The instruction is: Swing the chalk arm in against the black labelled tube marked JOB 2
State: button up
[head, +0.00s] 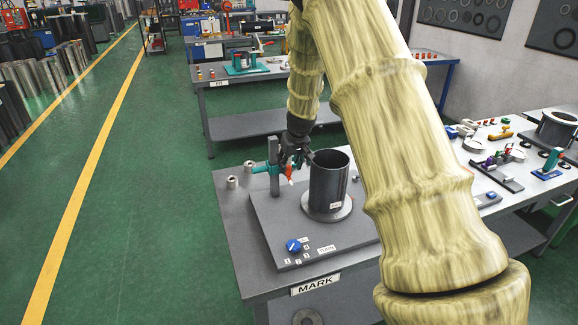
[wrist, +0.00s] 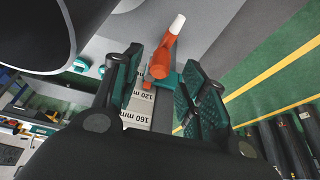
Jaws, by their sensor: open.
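The black labelled tube (head: 328,178) stands upright on a round flange on the grey base plate; its label text is too small to read. Its dark wall and rim fill the upper left of the wrist view (wrist: 35,25). The chalk arm is teal on a grey post (head: 273,160), with an orange holder (head: 290,173) left of the tube. In the wrist view the orange holder (wrist: 162,60) has a white tip, apart from the tube. My gripper (head: 294,156) is open, its teal-padded fingers (wrist: 162,68) either side of the orange holder; contact cannot be told.
A blue knob (head: 294,245) with numbered marks sits at the plate's front. A MARK sign (head: 316,284) is on the bench edge. Small metal cylinders (head: 232,182) stand at the left. A scale marked 120 mm and 160 mm (wrist: 138,112) lies below the fingers. Another bench with tools is right.

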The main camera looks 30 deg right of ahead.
aim_at(289, 166)
jog(key=shift+p+x, duration=0.5)
jog(key=shift+x, duration=1.25)
grip_shut()
